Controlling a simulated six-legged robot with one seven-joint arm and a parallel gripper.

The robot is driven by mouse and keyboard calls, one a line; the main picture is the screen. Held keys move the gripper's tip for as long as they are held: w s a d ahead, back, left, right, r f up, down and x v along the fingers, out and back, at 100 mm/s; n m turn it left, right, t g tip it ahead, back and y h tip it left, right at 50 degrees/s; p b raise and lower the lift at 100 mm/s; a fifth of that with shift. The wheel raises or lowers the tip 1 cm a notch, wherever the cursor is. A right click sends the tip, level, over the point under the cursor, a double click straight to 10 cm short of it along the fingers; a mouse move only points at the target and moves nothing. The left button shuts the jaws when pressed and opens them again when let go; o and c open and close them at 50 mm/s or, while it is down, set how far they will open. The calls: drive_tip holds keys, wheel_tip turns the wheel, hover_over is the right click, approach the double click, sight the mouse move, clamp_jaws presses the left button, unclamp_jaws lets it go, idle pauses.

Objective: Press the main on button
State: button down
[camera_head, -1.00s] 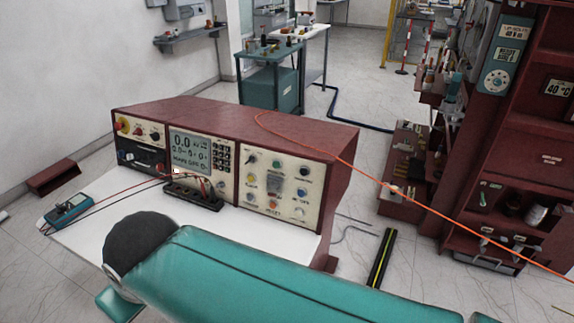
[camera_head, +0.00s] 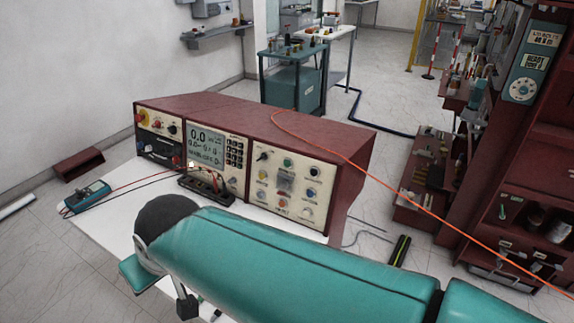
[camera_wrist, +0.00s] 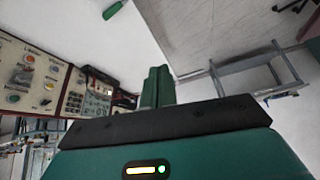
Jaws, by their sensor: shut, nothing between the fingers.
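The red test console (camera_head: 250,125) stands on a white table, its cream front panels toward me. Its right panel (camera_head: 285,185) carries several coloured buttons and knobs, including a green one (camera_head: 287,162), a yellow one and a red one (camera_head: 282,203). I cannot read which is the main on button. The middle display (camera_head: 207,145) seems to read "MAIN OFF". In the wrist view the panel (camera_wrist: 32,75) shows sideways at the left. My gripper (camera_wrist: 158,88) is shut and empty there, pointing past the panel and apart from it. In the head view my arm hides most of the gripper.
A blue multimeter (camera_head: 88,196) lies at the table's left with leads running to a black terminal block (camera_head: 205,188) before the console. An orange cable (camera_head: 400,185) crosses the console top to the right. A red cabinet (camera_head: 525,165) stands at the right.

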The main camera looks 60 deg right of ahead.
sight(287, 163)
drive_tip(key=w+d+f+m+t+h, duration=0.1)
drive_tip(key=w+d+f+m+h, duration=0.1)
drive_tip(key=w+d+f, duration=0.45)
drive_tip(key=w+d+f+m+t+h, duration=0.1)
drive_tip(key=w+d+m+h, duration=0.15)
drive_tip(key=d, duration=0.65)
drive_tip(key=w+d+f+m+t+h, duration=0.1)
drive_tip(key=w+d+f+m, duration=0.3)
drive_tip(key=d, duration=0.3)
drive_tip(key=s+d+n+t+h, duration=0.2)
drive_tip(key=d+h, duration=0.2)
drive_tip(key=d, duration=0.5)
drive_tip(key=s+d+n+t+h, duration=0.2)
drive_tip(key=d+t+h, duration=0.1)
drive_tip(key=d, duration=0.7)
drive_tip(key=shift+s+h, duration=0.2)
drive_tip(key=shift+h, duration=0.25)
drive_tip(key=shift+d, duration=0.1)
drive_tip(key=d+f, duration=0.2)
drive_tip(key=d, duration=0.6)
drive_tip(key=shift+w+d, duration=0.2)
drive_tip(key=shift+w, duration=0.2)
drive_tip(key=shift+f, duration=0.1)
drive_tip(key=shift+d+f, duration=0.1)
drive_tip(key=shift+d, duration=0.3)
